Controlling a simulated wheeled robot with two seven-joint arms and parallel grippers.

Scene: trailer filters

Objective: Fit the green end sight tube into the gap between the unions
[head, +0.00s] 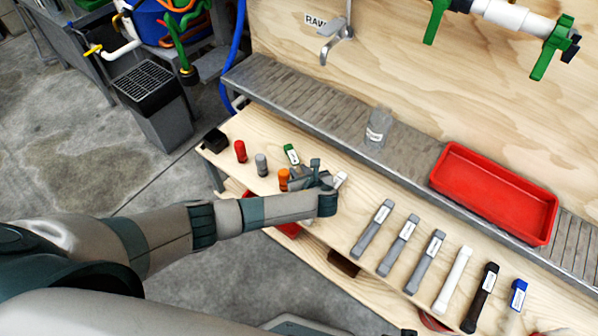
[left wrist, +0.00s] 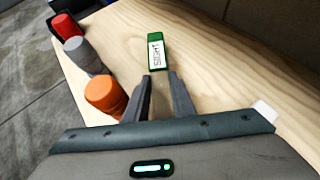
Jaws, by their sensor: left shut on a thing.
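The green end sight tube (head: 291,153) is on the wooden bench, its green end with a white label pointing away from me. In the left wrist view the label on the tube (left wrist: 155,50) reads SIGHT. My left gripper (head: 314,172) is low over the bench and shut on the tube; its fingers (left wrist: 163,82) stand either side of the tube's near part, which is mostly hidden. Green-handled fittings (head: 435,20) with a white pipe section (head: 500,13) are on the wall at upper right. I cannot make out a gap between unions there. My right gripper is out of view.
Red (head: 240,151), grey (head: 261,165) and orange (head: 284,179) cylinders stand close left of my left gripper. Several tubes lie in a row to the right, including a white one (head: 453,279). A red tray (head: 495,190) and clear bottle (head: 377,128) are on the metal ledge.

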